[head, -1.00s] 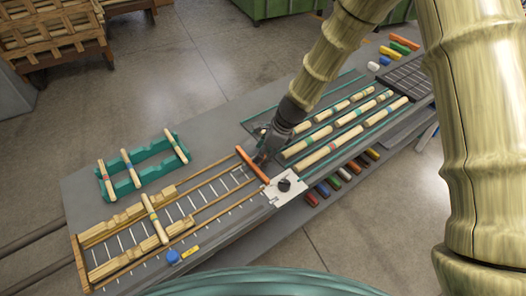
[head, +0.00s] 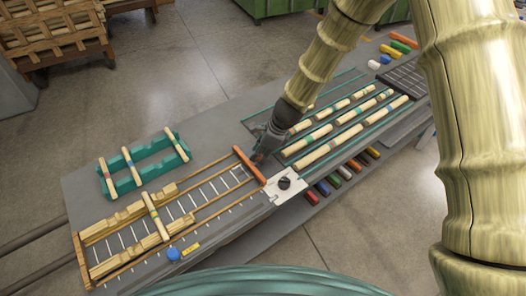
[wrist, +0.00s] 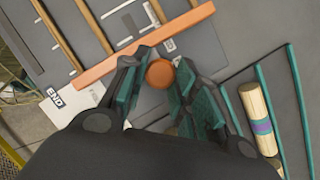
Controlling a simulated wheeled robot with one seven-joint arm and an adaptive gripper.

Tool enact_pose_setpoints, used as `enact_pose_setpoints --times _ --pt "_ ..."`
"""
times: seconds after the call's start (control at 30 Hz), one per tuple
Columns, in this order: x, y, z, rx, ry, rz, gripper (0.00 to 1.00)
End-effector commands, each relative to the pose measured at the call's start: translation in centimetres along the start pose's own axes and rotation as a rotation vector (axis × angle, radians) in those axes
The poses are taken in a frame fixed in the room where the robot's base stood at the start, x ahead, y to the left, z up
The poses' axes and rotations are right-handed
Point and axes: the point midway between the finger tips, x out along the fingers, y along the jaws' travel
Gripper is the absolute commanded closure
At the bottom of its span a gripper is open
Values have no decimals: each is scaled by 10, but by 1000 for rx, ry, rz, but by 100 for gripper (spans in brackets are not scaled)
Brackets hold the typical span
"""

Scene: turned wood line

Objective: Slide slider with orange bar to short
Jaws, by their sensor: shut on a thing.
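The slider's orange bar (head: 249,166) lies across the right end of the wooden rails in the head view. It shows in the wrist view (wrist: 120,58) just beyond my fingertips, with a round orange knob (wrist: 160,74) beside it. My gripper (head: 262,150) is at the bar's right side, its fingers (wrist: 157,70) shut around the knob. A white plate marked END (wrist: 62,105) lies near one end of the bar. I cannot read a "short" mark in either view. A wooden spindle (head: 154,214) lies across the cradle blocks toward the left of the rail frame.
A teal rack (head: 150,154) with several spindles stands behind the rails. Several spindles (head: 336,148) lie in rows to the right. The rail stretch left of the bar is clear up to the cradle blocks.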

Motion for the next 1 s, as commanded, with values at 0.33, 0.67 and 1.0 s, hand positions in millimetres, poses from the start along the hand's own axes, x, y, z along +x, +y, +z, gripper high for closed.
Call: enact_pose_setpoints --times 0.33,0.67,1.0 --pt "19 41 47 -2 -1 2 100" --pt "22 45 51 -6 -2 6 62" --pt "20 43 48 -2 -2 3 49"
